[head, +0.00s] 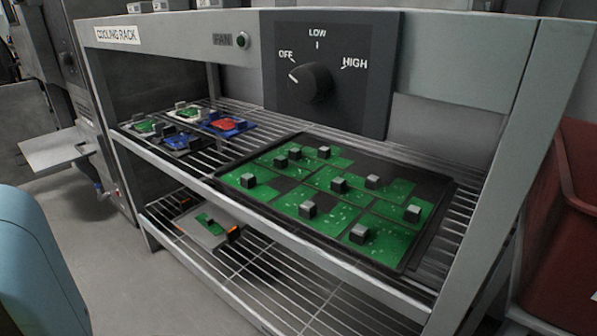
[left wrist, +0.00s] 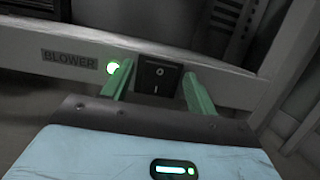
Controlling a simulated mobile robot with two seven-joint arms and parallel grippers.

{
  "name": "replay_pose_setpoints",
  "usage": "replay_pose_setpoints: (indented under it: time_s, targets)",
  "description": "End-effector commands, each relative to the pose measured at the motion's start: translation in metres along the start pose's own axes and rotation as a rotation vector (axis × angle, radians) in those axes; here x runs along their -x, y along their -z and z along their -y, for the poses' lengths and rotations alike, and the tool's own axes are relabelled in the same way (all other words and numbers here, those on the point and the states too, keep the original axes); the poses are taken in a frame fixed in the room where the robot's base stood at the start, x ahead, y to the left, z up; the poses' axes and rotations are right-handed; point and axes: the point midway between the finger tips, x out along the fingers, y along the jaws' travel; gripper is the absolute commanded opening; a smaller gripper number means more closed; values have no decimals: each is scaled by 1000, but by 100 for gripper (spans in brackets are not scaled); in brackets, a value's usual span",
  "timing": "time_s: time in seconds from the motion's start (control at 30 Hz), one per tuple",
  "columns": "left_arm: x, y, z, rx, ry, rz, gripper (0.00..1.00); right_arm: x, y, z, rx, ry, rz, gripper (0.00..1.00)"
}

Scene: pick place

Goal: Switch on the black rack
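In the left wrist view, a black rocker switch (left wrist: 159,80) marked O above and I below is set in a pale beam (left wrist: 28,42). A label reading BLOWER (left wrist: 69,60) and a lit green lamp (left wrist: 113,67) are left of it. My left gripper (left wrist: 153,76) is open, its two green fingers on either side of the switch in the picture; I cannot tell whether they touch it. The head view shows a grey rack (head: 165,38) labelled COOLING RACK, with a black dial (head: 311,83) pointing at OFF. I cannot make out a rack that is clearly black. My right gripper is not in view.
A black tray (head: 447,190) of green circuit boards and several small coloured boards (head: 228,126) lie on the upper wire shelf. Another board (head: 212,226) lies on the lower shelf. A red bin (head: 565,230) stands at right. Grey floor is open at lower left.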

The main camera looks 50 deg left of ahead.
Motion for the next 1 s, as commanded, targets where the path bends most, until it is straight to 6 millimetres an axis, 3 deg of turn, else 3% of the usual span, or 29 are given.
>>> replay_pose_setpoints:
  time_s: [0.27, 0.7, 1.0]
  targets:
    - [4, 0, 0, 0, 0, 1, 58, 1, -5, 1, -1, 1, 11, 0]
    - [66, 0, 0, 1, 0, -1, 58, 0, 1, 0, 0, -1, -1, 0]
    - [78, 0, 0, 0, -1, 1, 58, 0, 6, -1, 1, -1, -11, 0]
